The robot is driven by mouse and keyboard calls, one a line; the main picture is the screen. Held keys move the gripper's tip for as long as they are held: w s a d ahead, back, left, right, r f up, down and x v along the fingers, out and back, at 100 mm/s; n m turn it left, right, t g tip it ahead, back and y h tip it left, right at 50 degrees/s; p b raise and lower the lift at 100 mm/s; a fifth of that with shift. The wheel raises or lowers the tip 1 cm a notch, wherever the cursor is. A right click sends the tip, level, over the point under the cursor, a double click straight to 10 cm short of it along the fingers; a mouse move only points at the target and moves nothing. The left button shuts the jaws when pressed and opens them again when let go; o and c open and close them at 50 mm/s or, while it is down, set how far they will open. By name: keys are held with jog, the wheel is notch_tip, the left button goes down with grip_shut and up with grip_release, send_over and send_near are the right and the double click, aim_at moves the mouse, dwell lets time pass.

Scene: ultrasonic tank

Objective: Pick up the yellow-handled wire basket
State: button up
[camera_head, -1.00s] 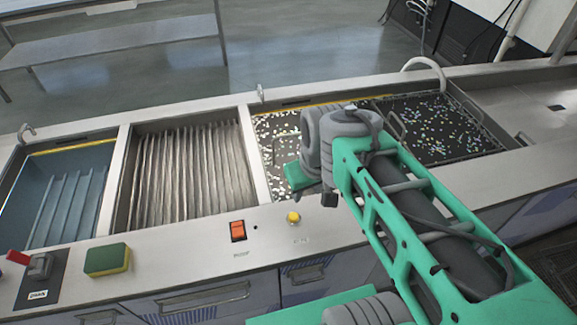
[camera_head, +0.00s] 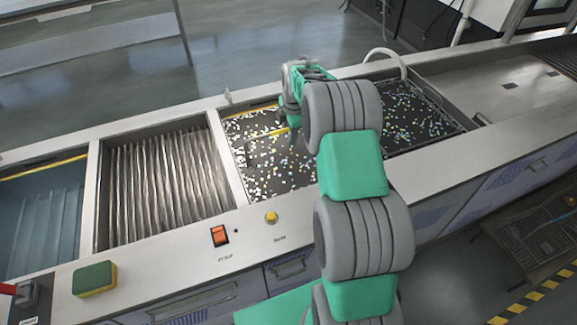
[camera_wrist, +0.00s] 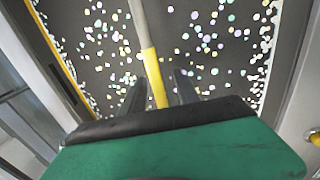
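The yellow-handled wire basket sits in the tank compartment with pale specks. Its handle (camera_head: 268,134) shows as a thin bar with a yellow section beside my gripper (camera_head: 292,128). In the wrist view the yellow handle section (camera_wrist: 154,76) runs lengthwise between the two dark fingers of my gripper (camera_wrist: 160,78). The fingers are apart, one on each side of the handle, with gaps visible. I cannot tell how deep the handle lies between them. The basket's mesh is hard to make out against the specks, and my arm hides its right part.
A ribbed compartment (camera_head: 165,180) and a blue compartment (camera_head: 45,220) lie to the left. Another speckled compartment (camera_head: 415,115) lies to the right behind my arm, with a curved grey spout (camera_head: 388,55) behind. A sponge (camera_head: 94,279) and orange switch (camera_head: 219,236) are on the front ledge.

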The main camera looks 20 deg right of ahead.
jog(key=shift+w+f, duration=0.15)
jog(key=shift+f, duration=0.4)
jog(key=shift+c, duration=0.4)
grip_shut()
jog(key=shift+w+r, duration=0.1)
jog(key=shift+r, duration=0.05)
